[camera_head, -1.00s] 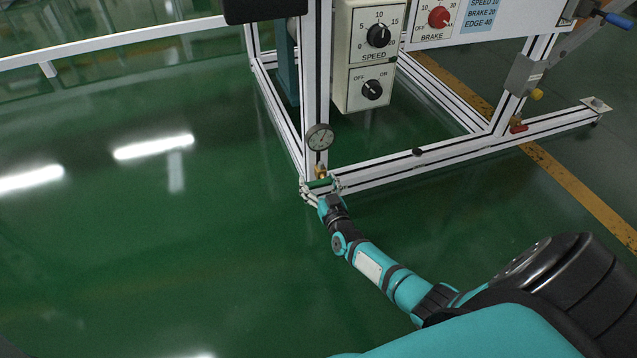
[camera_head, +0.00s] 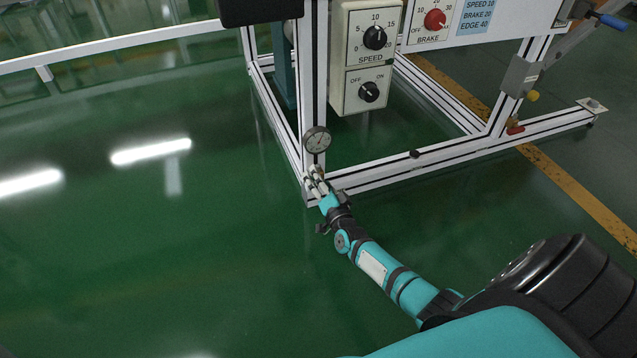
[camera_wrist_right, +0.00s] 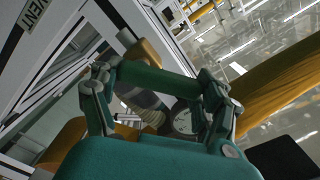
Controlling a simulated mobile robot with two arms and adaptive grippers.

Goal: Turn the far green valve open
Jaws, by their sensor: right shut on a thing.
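The green valve's lever (camera_wrist_right: 160,80) shows in the right wrist view as a green bar between my right gripper's two fingers (camera_wrist_right: 158,95). Both fingers touch its ends, so the gripper is shut on it. Behind the lever is the ribbed fitting (camera_wrist_right: 152,117). In the head view my right gripper (camera_head: 317,181) is at the foot of the white frame post, just below the round gauge (camera_head: 317,140). The lever is mostly hidden by the fingers there. My left gripper is in no view.
The white frame's lower rail (camera_head: 450,153) runs right from the post. A valve with a red handle (camera_head: 515,130) sits further right. The control box (camera_head: 362,60) hangs above. The green floor to the left (camera_head: 150,250) is clear.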

